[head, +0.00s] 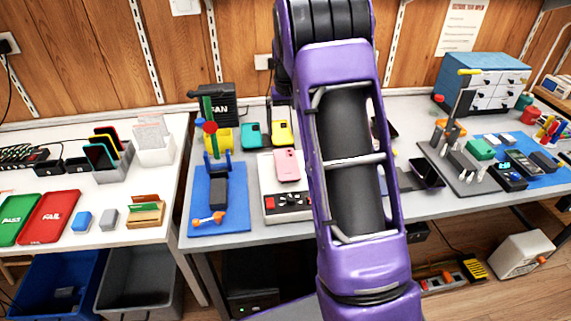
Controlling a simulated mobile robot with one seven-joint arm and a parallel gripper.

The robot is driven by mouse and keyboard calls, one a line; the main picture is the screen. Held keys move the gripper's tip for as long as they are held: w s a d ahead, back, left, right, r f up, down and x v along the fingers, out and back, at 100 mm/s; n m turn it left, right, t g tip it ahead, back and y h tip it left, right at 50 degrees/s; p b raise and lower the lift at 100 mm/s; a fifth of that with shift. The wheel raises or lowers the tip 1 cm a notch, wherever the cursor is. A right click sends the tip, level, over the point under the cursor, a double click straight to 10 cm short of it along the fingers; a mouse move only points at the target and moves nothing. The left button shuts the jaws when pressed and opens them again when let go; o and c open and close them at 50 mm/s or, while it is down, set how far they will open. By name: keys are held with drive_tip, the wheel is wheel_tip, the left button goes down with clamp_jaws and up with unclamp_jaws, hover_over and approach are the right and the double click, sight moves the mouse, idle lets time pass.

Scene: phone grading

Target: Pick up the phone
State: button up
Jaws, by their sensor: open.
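Several phones or phone-like things show. A dark phone-like slab (428,173) lies right of my arm. Red and green ones (101,155) stand in a grey rack on the left table. I cannot tell which phone is meant. My purple arm crosses the middle of the view and hides part of the bench. My gripper is not in view.
A blue mat (232,223) with a clamp stand is left of the white box. Green and red trays (48,217) lie on the left table, with bins (135,283) below. A blue drawer cabinet (484,80) and tools crowd the right. The bench front right of my arm (425,205) is clear.

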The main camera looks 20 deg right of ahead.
hover_over(287, 163)
drive_tip(key=f, duration=0.7)
drive_tip(key=shift+s+a+f, duration=0.3)
drive_tip(key=shift+s, duration=0.05)
drive_tip(key=shift+w+d+f+b, duration=0.1)
drive_tip(key=shift+f+b, duration=0.05)
drive_tip(key=shift+f, duration=1.25)
drive_tip(key=shift+w+d+f+b, duration=0.1)
drive_tip(key=shift+f+b, duration=0.05)
drive_tip(key=shift+f, duration=1.2)
drive_tip(key=c, duration=1.2)
drive_tip(key=shift+c, duration=0.2)
drive_tip(key=shift+r, duration=0.15)
